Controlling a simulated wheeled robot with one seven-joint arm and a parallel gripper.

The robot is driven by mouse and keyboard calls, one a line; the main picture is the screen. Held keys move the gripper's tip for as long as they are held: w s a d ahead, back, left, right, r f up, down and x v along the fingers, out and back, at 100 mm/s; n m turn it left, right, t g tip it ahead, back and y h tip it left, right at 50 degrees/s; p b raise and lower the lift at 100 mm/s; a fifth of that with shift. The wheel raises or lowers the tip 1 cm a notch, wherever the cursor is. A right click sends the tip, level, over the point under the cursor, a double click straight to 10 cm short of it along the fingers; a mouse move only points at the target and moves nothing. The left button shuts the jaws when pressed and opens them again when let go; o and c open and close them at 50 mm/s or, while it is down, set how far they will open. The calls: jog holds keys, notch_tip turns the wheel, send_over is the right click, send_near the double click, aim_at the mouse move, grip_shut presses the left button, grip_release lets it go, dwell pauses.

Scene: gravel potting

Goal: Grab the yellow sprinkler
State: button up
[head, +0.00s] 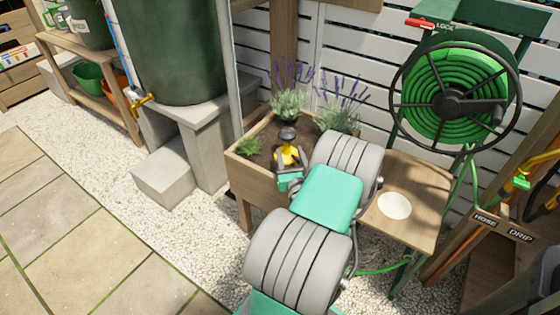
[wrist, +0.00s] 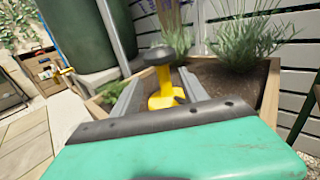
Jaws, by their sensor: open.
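The yellow sprinkler (head: 286,153) with a dark round top stands in the soil of the wooden planter box (head: 262,188), near its front edge. In the wrist view the sprinkler (wrist: 166,92) appears upright between the two grey fingers of my gripper (wrist: 158,88). The fingers are apart, one on each side of its yellow body. I cannot tell whether either finger touches it. In the head view my gripper (head: 287,168) is at the sprinkler, and my arm hides part of the planter's right side.
Lavender plants (head: 290,100) grow behind the sprinkler, and a small green plant (head: 248,146) is left of it. A green water barrel (head: 172,50) on concrete blocks stands left. A wooden side shelf (head: 425,205) and green hose reel (head: 453,100) are right. White slatted fence (head: 360,55) closes the back.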

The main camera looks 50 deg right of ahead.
aim_at(288, 142)
jog(key=shift+m+h, duration=0.3)
jog(key=x, duration=0.7)
jog(key=shift+w+d+f, duration=0.1)
jog(key=shift+d+f, duration=0.2)
jog(key=shift+d, duration=0.05)
grip_shut()
